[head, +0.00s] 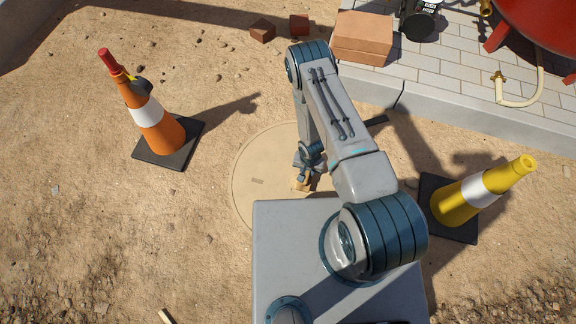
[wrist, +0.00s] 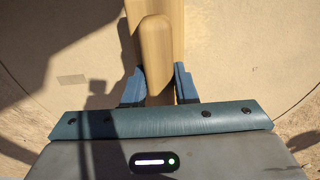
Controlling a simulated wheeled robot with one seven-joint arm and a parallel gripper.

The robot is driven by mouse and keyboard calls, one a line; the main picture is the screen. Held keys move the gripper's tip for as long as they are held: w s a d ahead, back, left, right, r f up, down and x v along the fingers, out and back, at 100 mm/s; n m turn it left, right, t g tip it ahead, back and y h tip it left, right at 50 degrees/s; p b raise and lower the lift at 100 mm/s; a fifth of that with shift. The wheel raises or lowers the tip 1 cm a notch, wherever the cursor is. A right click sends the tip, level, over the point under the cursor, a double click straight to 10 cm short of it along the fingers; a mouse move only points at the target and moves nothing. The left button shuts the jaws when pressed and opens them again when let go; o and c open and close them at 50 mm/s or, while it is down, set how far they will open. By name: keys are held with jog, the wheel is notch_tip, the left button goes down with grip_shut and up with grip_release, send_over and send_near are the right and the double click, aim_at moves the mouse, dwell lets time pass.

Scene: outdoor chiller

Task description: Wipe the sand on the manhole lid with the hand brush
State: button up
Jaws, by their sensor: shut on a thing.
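The manhole lid (head: 262,170) is a round, sand-coloured disc set in the ground, partly hidden by my arm and body. Its surface also fills much of the wrist view (wrist: 240,65). The wooden hand brush (wrist: 155,50) stands out between the blue fingers of my gripper (wrist: 159,85), which is shut on its handle. In the head view, a small tan part of the brush (head: 300,181) shows below my gripper (head: 304,170), over the lid. The bristles are hidden. The sand is hard to tell from the lid's own colour, and I cannot tell whether the brush touches the lid.
An orange cone (head: 155,120) stands left of the lid and a yellow cone (head: 470,200) to its right. A cardboard-coloured box (head: 362,38) and a red round-bodied object (head: 545,25) are on the paved slab (head: 450,75) behind. Sandy ground at left is mostly free.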

jog(key=d, duration=0.1)
jog(key=s+d, duration=0.1)
jog(key=d, duration=0.1)
jog(key=shift+f, duration=0.1)
notch_tip(320, 180, up, 8)
jog(key=p, duration=0.5)
jog(key=shift+r, duration=0.25)
